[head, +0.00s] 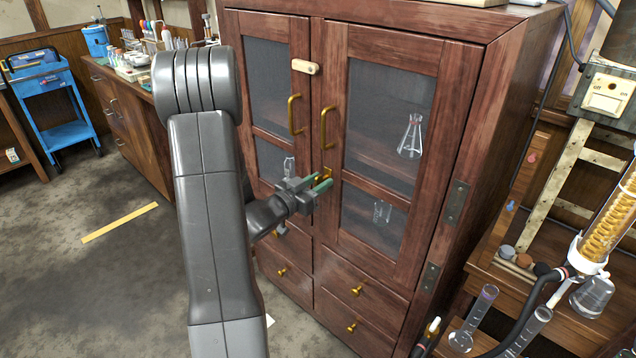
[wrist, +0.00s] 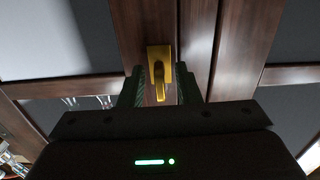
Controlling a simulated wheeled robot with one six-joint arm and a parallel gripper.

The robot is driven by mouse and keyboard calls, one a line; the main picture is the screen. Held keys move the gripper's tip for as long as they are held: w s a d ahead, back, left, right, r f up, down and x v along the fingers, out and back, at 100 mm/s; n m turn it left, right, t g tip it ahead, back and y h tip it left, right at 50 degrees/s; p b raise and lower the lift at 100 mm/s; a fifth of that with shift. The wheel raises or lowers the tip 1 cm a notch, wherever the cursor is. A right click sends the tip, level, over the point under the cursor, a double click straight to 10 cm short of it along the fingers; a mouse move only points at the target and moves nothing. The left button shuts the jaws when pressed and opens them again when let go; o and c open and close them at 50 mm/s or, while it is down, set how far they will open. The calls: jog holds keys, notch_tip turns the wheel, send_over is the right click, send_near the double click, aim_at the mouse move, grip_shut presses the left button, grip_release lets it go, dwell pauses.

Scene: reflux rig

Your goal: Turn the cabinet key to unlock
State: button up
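The wooden cabinet (head: 390,60) stands in the middle of the head view with both glass doors closed. Its brass lock plate with the key (head: 326,172) sits on the right door's inner edge, below the handles. In the wrist view my open gripper (wrist: 160,92) has one finger on each side of the key, with gaps between; whether the fingertips reach past the bow is hard to tell.
Two brass handles (head: 294,114) and a small wooden latch (head: 305,67) are above the lock. Glassware, including a flask (head: 410,137), stands behind the glass. A bench with glass apparatus (head: 600,220) is at the right. The floor at left is clear around a yellow strip (head: 120,222).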

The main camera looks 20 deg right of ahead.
jog(key=v, duration=1.4)
jog(key=shift+d, duration=0.15)
dwell(0.5)
jog(key=x, duration=1.3)
jog(key=shift+w+d, duration=0.2)
jog(key=shift+d, duration=0.1)
